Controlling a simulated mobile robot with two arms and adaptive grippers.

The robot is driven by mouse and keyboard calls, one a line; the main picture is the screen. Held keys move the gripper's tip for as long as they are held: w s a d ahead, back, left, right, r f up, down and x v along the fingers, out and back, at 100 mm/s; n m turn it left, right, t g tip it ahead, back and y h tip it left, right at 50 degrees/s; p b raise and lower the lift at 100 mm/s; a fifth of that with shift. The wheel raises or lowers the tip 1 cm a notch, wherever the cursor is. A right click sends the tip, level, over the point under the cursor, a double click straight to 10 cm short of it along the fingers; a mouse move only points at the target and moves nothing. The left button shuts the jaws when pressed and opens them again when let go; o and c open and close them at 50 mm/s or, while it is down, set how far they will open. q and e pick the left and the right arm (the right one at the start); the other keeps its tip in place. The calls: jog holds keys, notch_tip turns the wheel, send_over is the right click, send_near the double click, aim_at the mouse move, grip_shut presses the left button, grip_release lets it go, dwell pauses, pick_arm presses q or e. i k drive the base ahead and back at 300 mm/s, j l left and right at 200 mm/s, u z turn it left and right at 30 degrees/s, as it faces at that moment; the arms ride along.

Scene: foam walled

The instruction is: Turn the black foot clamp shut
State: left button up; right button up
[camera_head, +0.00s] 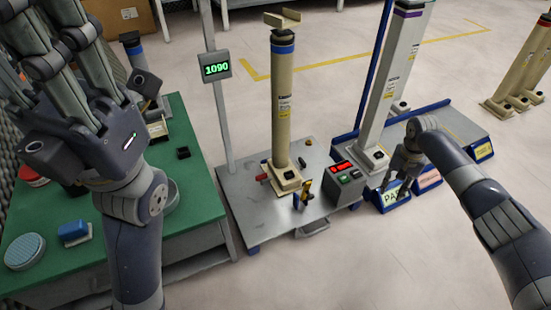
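A cream column (282,110) stands upright on a square foot on the grey metal platform (240,205). A small black part (302,162) at the back right of the foot looks like the black foot clamp; it is too small to tell its lever position. A red-handled part (262,177) is at the left of the foot and a yellow-and-black one (304,190) in front. My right gripper (394,184) points down, right of the platform and apart from the clamp; its opening is unclear. My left gripper (55,22) is open and empty, with spread fingers, over the green table.
A control box (346,180) with a red display stands on the platform's right. A post carries a display (216,66) reading 1090. Blue-edged labelled bins (393,196) lie under my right gripper. The green table (195,190) is left; open floor lies in front.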

aim_at(301, 163)
jog(key=l+u, duration=0.7)
jog(key=u, duration=0.15)
jog(key=l+u, duration=0.4)
jog(key=k+l+u, duration=0.15)
jog(key=u, duration=0.3)
jog(key=l, duration=0.5)
jog(key=k+l+u, duration=0.15)
jog(key=l, duration=0.3)
